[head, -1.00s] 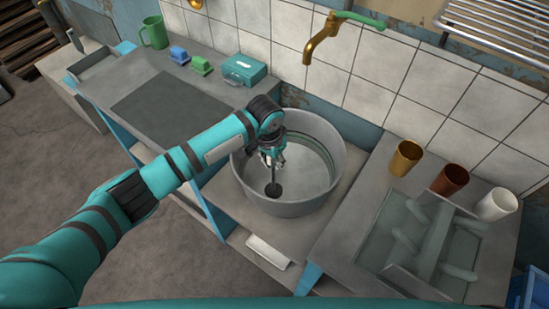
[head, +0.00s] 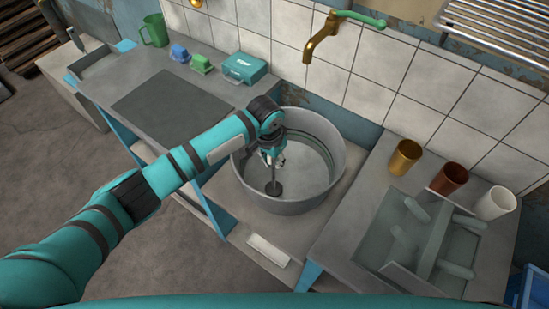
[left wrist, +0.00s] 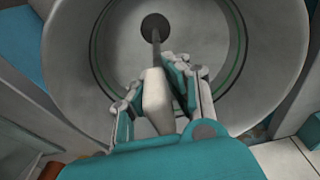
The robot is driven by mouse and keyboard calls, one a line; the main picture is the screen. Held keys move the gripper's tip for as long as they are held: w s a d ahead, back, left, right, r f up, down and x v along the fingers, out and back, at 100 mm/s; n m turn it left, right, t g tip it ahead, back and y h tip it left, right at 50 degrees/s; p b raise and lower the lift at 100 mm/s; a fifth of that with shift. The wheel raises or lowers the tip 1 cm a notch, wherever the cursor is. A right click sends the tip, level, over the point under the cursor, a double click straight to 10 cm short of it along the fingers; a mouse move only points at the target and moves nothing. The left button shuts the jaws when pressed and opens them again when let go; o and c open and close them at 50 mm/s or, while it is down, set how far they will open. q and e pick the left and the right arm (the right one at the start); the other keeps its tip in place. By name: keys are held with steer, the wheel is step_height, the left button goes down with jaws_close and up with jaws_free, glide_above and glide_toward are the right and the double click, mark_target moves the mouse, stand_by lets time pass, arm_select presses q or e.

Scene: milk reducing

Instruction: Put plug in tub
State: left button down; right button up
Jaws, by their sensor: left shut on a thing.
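The tub (head: 315,203) is a large round grey metal basin in the middle of the head view. The plug (head: 273,188) is a dark disc on a thin stem with a pale handle, inside the tub's outline near its bottom. My left gripper (head: 270,160) points down into the tub and is shut on the plug's handle. In the left wrist view the plug's disc (left wrist: 155,27) lies beyond the fingers (left wrist: 165,88), over the tub's floor (left wrist: 195,45). I cannot tell whether the disc touches the floor. My right gripper is not in view.
A brass tap (head: 320,47) with a green handle hangs above the tub. Gold (head: 405,157), brown (head: 450,179) and white (head: 496,203) cups stand on the right counter. A green mug (head: 154,30) and a teal box (head: 245,67) stand on the left counter.

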arm_select(q)
steer(key=shift+f+p, duration=0.1)
steer(key=shift+p, duration=0.2)
stand_by(0.5)
steer(key=c, duration=0.6)
jaws_free()
steer(key=shift+c, duration=0.2)
steer(key=shift+r+p, duration=3.75)
steer(key=shift+p, duration=0.4)
